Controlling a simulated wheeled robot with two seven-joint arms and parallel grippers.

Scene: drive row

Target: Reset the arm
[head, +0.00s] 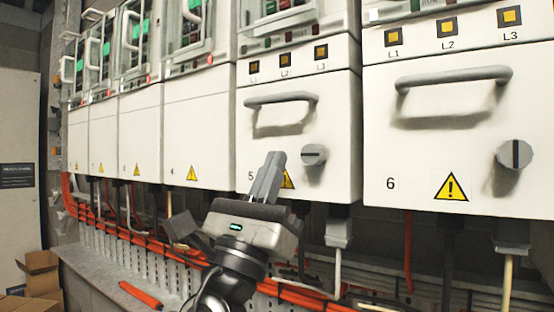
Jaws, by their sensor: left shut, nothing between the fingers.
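My left gripper (268,178) shows in the head view at the lower middle, its arm rising from the bottom edge. Its two dark grey fingers are together and point up, with nothing between them. They stand in front of the lower part of cabinet 5 (330,110) and partly cover its yellow warning triangle. A grey round knob (314,154) on that cabinet is just right of the fingertips. Whether the fingers touch the cabinet face I cannot tell. My right gripper is not in the view.
Cabinet 6 (420,140), with a grey handle (454,77) and a knob (514,154), stands close on the right. More white cabinets run off to the left. Orange cables (150,243) run below them. A cardboard box (40,272) lies at lower left.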

